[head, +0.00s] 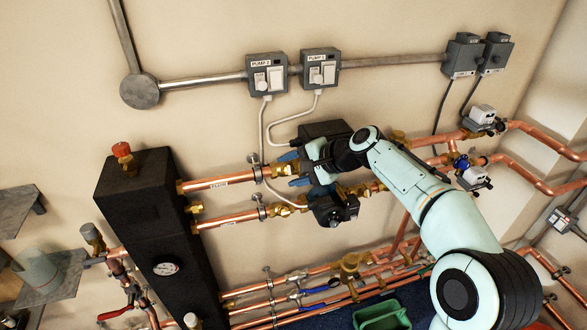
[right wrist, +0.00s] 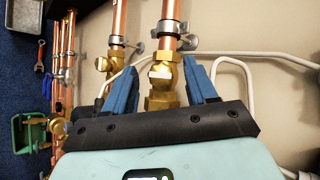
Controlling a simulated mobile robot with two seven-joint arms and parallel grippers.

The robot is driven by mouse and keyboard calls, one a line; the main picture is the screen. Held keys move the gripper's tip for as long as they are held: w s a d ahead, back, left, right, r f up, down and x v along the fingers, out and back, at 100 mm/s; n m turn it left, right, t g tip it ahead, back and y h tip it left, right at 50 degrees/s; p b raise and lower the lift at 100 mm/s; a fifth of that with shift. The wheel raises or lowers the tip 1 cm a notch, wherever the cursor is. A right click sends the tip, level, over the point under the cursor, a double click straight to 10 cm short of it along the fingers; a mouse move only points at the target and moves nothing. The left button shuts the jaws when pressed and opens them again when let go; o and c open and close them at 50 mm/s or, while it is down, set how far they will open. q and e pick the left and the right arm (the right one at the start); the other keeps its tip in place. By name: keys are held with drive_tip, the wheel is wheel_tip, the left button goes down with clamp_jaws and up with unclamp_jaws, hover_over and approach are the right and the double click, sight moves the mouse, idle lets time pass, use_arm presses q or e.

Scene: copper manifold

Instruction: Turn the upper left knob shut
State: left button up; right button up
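The upper left knob belongs to the brass valve (head: 281,170) on the upper copper pipe, left of the pumps. The right wrist view shows this brass valve (right wrist: 162,72) between my fingers; the knob's exact turn is hard to tell. My right gripper (head: 288,169) reaches in from the right, with one blue finger above the valve and one below. In the right wrist view my right gripper (right wrist: 161,68) is open, with a gap on each side of the valve. My left gripper is not in view.
A lower brass valve (head: 277,210) sits on the pipe below, and also shows left of my fingers (right wrist: 105,64). A dark pump (head: 332,207) and white cables (head: 268,135) are close by. A black box (head: 145,215) with a red cap stands left.

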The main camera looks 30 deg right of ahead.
drive_tip(key=v, duration=1.3)
drive_tip(key=shift+s+d+r, duration=0.1)
